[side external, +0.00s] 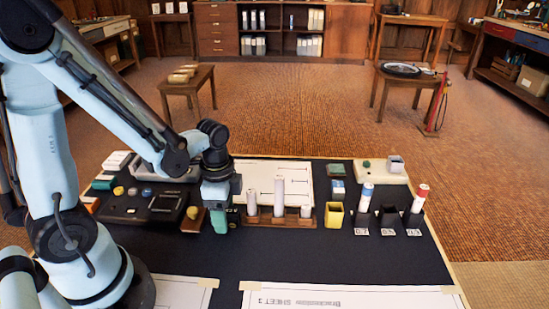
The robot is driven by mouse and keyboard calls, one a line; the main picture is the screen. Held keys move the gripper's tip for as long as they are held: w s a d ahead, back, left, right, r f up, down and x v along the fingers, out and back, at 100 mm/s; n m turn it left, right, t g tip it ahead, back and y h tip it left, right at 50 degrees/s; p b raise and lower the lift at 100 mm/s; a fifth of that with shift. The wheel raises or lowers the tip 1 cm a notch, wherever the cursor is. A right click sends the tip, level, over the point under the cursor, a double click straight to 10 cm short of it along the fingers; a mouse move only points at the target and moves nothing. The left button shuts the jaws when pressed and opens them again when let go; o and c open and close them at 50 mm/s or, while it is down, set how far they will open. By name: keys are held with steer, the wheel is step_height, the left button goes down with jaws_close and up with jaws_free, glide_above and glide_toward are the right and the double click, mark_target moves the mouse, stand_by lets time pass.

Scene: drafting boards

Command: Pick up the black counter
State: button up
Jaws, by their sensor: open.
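My gripper (218,222) points down over the dark mat, just right of a black tray (125,213), with its green fingertips low near the mat. It is open, and nothing can be made out between its fingers. I cannot pick out the black counter with certainty; dark pieces blend into the tray and mat, and my gripper hides part of the area.
A wooden rack (265,222) with white rolls stands close right of my gripper. Further right are a yellow cup (334,215) and black numbered holders (388,219), two with red-and-white or blue-and-white tubes. The front of the dark mat (330,258) is clear above the taped paper sheets (350,297).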

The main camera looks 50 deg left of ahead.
steer(key=shift+c, duration=0.3)
steer(key=c, duration=1.1)
steer(key=shift+r, duration=0.15)
